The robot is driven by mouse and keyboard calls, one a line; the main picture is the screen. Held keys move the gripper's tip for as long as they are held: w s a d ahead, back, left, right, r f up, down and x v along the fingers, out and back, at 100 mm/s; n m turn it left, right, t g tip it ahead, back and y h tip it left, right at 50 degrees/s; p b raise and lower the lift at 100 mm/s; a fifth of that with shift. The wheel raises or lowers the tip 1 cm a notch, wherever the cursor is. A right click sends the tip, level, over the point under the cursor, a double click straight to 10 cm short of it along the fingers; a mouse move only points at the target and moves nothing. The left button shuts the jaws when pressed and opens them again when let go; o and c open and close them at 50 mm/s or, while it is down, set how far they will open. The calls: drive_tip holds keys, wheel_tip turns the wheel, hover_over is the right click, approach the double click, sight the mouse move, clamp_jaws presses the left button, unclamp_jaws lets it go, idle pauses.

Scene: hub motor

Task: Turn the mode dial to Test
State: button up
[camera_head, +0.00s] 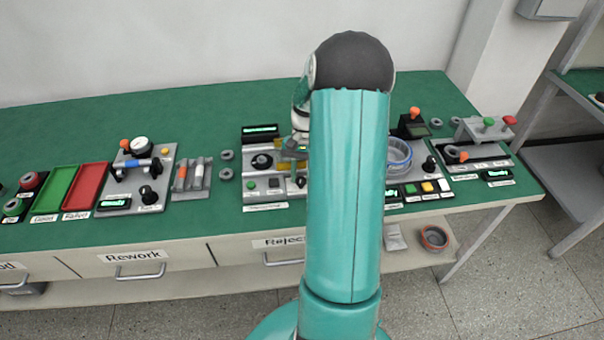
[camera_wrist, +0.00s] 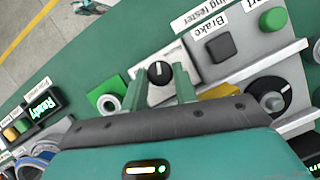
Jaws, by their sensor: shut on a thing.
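The mode dial (camera_wrist: 160,72) is a small black knob with a white pointer line on a pale plate, seen in the wrist view. Its label is too blurred to read. In the head view the dial (camera_head: 300,182) shows at the right end of the row of buttons on the tester panel. My gripper (camera_wrist: 160,80) is over the panel, with its two green fingers on either side of the knob, shut on it. In the head view my gripper (camera_head: 293,163) is partly hidden behind my own arm.
A square Brake button (camera_wrist: 220,47) and a green round button (camera_wrist: 272,20) sit beside the dial. A larger black dial (camera_wrist: 272,93) is on the same panel. A lit Ready display (camera_wrist: 40,104) and a blue ring (camera_head: 399,155) stand nearby.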

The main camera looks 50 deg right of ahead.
drive_tip(key=n+h, duration=0.1)
drive_tip(key=n, duration=0.2)
drive_tip(key=n+g+h, duration=0.1)
drive_tip(key=n, duration=0.2)
drive_tip(key=shift+w+a+g, duration=0.15)
drive_tip(key=shift+w+g, duration=0.05)
drive_tip(key=shift+g, duration=0.1)
drive_tip(key=n+h, duration=0.1)
drive_tip(key=n, duration=0.2)
drive_tip(key=n+h, duration=0.1)
drive_tip(key=n, duration=0.2)
drive_tip(key=shift+a+n, duration=0.2)
drive_tip(key=shift+n, duration=0.1)
drive_tip(key=o, duration=0.7)
drive_tip(key=v, duration=1.3)
drive_tip(key=shift+w+a+r, duration=0.3)
drive_tip(key=shift+w, duration=0.15)
